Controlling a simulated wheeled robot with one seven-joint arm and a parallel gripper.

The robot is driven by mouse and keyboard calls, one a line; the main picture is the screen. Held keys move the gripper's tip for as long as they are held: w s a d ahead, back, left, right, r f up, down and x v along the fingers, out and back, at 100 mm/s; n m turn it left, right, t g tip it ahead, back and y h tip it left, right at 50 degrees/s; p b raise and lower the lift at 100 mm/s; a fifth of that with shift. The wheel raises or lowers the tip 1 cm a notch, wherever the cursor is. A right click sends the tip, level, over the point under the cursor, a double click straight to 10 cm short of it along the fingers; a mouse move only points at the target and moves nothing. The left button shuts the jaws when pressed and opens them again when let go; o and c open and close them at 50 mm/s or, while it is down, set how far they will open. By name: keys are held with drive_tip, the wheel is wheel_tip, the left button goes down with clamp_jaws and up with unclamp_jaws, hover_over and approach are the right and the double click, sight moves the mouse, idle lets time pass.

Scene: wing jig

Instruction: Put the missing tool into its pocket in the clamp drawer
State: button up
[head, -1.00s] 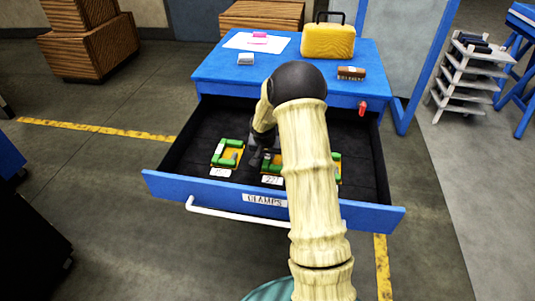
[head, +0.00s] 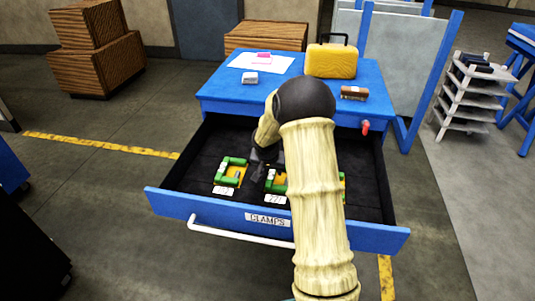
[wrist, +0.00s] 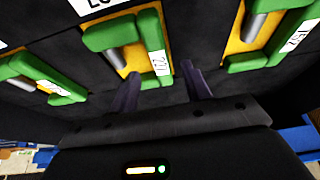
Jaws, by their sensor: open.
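The clamp drawer (head: 172,205) is open, with a CLAMPS label on its front. Green clamps with grey spindles lie on yellow-orange pocket beds in a row. In the head view I see the left clamp (head: 233,161), the middle clamp (head: 276,187) and a sliver of the right one behind my arm. In the wrist view a middle clamp (wrist: 113,37) lies ahead of my gripper (wrist: 163,76), with others at left (wrist: 50,76) and right (wrist: 300,18). My gripper is open, just above the drawer floor; nothing shows held between its fingers. My arm hides part of the drawer.
A white drawer handle (head: 240,233) juts forward. The drawer's black back floor is bare.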

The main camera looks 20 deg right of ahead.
drive_tip(key=v, duration=1.4)
drive_tip(key=shift+s+r+b, duration=0.15)
drive_tip(key=shift+r+b, duration=0.1)
drive_tip(key=shift+b, duration=0.05)
drive_tip(key=shift+a, duration=0.1)
drive_tip(key=s+a+n+y+p, duration=0.1)
drive_tip(key=s+a, duration=0.4)
drive_tip(key=s, duration=0.6)
drive_tip(key=s+a+n+g+y+p, duration=0.1)
drive_tip(key=s+a+n, duration=0.4)
drive_tip(key=s, duration=0.6)
drive_tip(key=shift+s+a+n+p, duration=0.4)
drive_tip(key=shift+a+p, duration=0.1)
drive_tip(key=shift+p, duration=0.35)
